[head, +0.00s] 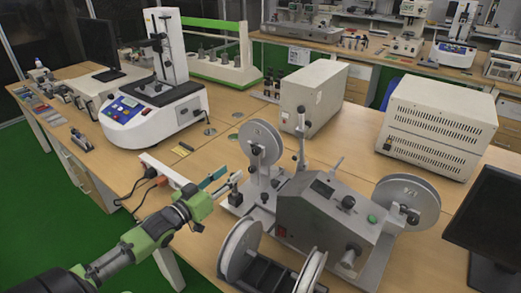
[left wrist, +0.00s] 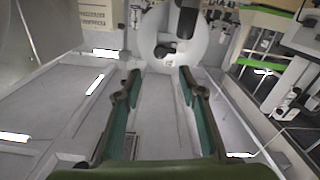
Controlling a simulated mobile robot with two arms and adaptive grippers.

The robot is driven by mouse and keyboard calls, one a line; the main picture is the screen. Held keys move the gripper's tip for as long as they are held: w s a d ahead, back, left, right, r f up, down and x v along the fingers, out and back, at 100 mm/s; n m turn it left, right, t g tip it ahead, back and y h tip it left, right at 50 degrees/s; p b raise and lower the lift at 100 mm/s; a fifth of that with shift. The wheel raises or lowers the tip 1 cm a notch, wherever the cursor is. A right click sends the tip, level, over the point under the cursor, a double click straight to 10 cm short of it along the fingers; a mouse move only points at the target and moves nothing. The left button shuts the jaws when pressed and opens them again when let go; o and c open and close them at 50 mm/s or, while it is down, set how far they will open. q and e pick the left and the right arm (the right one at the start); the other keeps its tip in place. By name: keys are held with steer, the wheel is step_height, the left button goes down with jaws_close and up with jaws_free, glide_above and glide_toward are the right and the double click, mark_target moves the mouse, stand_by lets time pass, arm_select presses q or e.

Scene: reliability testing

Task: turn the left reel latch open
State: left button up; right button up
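The left reel (head: 261,141) is a grey disc standing upright on the left side of the winding machine (head: 322,212). In the left wrist view the reel (left wrist: 150,42) is straight ahead, with a dark latch (left wrist: 187,18) at its hub, near the top edge of the picture. My left gripper (head: 225,181) is left of and below the reel in the head view. Its two teal-padded fingers are apart with nothing between them, and the gripper also shows in the left wrist view (left wrist: 160,80). The fingertips appear apart from the latch. My right gripper is not in view.
The right reel (head: 406,200) is on the machine's other side, and further spools (head: 240,247) stand in front. A beige box (head: 313,97) stands behind the machine. A white tester (head: 154,113) is at the back left, and a black monitor (head: 487,222) at the right.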

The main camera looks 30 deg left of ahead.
mark_target(254, 153)
arm_select(q)
steer(key=w, duration=0.8)
steer(key=w+p, duration=0.1)
steer(key=w, duration=0.2)
steer(key=shift+w+d+r, duration=0.2)
steer(key=shift+w+d, duration=0.2)
steer(key=shift+w, duration=0.45)
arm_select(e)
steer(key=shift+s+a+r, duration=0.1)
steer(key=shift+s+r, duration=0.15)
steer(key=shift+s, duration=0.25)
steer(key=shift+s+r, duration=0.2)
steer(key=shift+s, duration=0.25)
arm_select(q)
jaws_close()
